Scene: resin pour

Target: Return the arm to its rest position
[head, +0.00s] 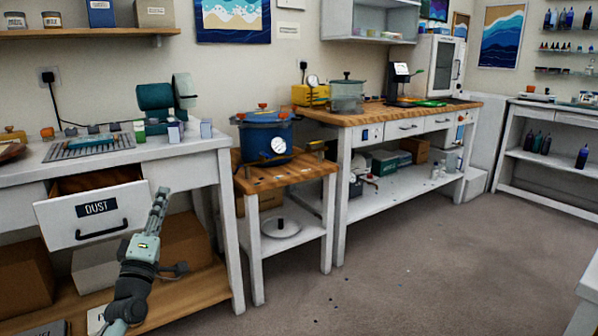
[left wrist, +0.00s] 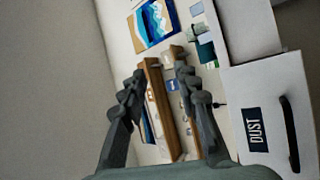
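My left arm comes in at the lower left of the head view. Its gripper (head: 160,198) points up in front of the white workbench, just right of the pulled-out DUST drawer (head: 98,213). In the left wrist view the two fingers of the left gripper (left wrist: 158,75) stand apart with nothing between them. The DUST drawer (left wrist: 262,125) lies to the right in that view, apart from the fingers. My right gripper is in neither view.
A blue pressure pot (head: 262,135) stands on the small wooden-topped stand right of the drawer. The left bench (head: 180,147) carries a grey grid mat and small boxes. Boxes sit on its lower shelf. The grey floor (head: 390,250) at centre right is mostly clear.

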